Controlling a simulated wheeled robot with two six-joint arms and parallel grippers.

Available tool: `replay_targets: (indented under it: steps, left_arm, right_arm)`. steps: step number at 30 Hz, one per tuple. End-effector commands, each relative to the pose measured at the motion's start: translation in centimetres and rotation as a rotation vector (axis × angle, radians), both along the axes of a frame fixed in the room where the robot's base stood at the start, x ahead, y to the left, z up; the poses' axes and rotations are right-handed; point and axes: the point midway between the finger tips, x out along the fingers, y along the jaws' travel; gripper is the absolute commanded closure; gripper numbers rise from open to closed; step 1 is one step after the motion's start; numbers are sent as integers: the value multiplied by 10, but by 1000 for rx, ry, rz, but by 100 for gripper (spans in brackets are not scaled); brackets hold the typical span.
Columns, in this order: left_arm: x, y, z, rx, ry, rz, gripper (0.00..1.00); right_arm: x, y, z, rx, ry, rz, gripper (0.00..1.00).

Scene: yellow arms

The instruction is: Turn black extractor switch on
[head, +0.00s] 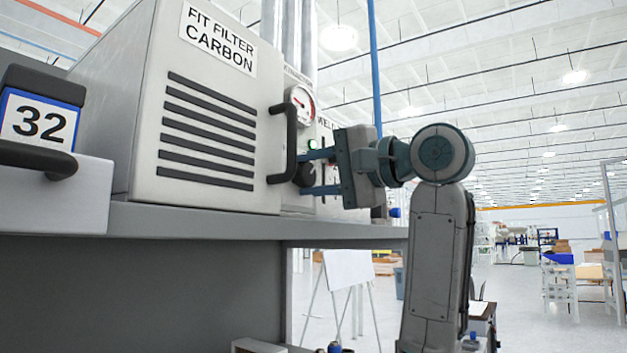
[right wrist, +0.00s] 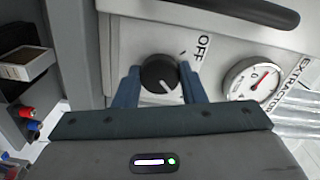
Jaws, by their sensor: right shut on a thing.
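The black extractor switch (right wrist: 159,74) is a round knob on the pale panel of the extractor unit, beside a printed "OFF" label (right wrist: 203,46). In the right wrist view a light line on the knob points down and slightly right, away from the label. In the head view the knob (head: 310,174) shows partly at the unit's right side. My right gripper (right wrist: 158,80) has its two blue fingers on either side of the knob and is shut on it. It also shows in the head view (head: 304,174), reaching in from the right. My left gripper is not in view.
The metal extractor unit (head: 205,185) stands on a grey shelf (head: 200,222). A black handle (head: 285,143) sticks out close by the fingers. A round gauge (right wrist: 252,79) sits beside the knob. A box marked 32 (head: 40,122) is at the left.

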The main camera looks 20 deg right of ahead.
Motion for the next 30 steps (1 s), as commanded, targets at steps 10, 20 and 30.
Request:
replay_targets:
  steps: [10,20,30]
  left_arm:
    - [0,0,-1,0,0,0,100]
    - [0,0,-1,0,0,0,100]
    - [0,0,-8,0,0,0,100]
  right_arm:
    - [0,0,1,15,10,-1,86]
    - [0,0,0,14,9,-1,41]
    - [-7,-6,-2,13,8,-2,41]
